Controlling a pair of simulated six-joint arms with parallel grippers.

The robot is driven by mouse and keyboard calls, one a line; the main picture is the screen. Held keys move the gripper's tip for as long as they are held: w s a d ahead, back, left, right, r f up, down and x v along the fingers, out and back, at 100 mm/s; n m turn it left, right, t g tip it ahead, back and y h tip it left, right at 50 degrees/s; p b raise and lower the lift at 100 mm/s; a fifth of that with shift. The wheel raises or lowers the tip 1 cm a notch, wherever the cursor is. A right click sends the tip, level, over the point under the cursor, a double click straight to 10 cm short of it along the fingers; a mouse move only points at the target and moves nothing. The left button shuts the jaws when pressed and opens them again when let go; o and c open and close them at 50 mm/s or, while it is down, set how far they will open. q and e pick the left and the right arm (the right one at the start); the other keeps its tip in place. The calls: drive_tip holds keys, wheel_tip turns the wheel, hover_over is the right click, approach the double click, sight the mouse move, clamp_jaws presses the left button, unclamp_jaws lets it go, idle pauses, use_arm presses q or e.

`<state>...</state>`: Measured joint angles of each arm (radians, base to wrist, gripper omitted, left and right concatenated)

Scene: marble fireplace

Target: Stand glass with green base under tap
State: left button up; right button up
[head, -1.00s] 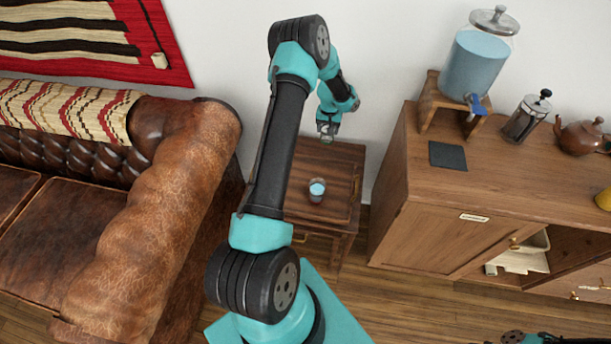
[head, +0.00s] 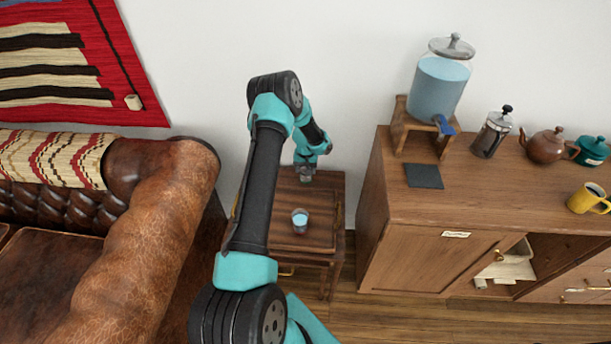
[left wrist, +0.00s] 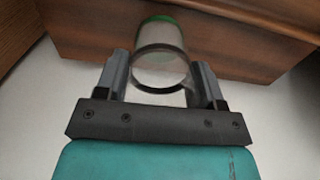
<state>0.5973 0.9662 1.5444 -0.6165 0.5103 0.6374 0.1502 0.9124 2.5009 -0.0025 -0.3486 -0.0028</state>
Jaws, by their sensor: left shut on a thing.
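The glass with the green base (left wrist: 160,45) is between the fingers of my left gripper (left wrist: 163,80) in the left wrist view, its open rim towards the camera and its green base at the far end. In the head view my left gripper (head: 306,172) is over the back of the small side table, shut on this glass, which is mostly hidden there. The blue tap (head: 444,125) is on a glass dispenser (head: 440,88) of blue liquid, raised on a wooden stand (head: 402,127) to the right. A dark square mat (head: 424,175) lies in front of the stand. My right gripper is out of view.
Another glass with blue liquid (head: 300,221) stands on the side table (head: 283,243). A French press (head: 491,133), brown teapot (head: 546,147), teal pot (head: 592,151) and yellow mug (head: 587,199) stand on the cabinet (head: 485,200). A leather sofa (head: 150,240) is at left.

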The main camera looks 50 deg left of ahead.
use_arm(q)
drive_tip(key=shift+f, duration=1.85)
drive_tip(key=shift+f, duration=0.15)
drive_tip(key=o, duration=1)
drive_tip(key=shift+o, duration=0.2)
wheel_tip(320, 180, up, 12)
drive_tip(key=shift+d, duration=0.1)
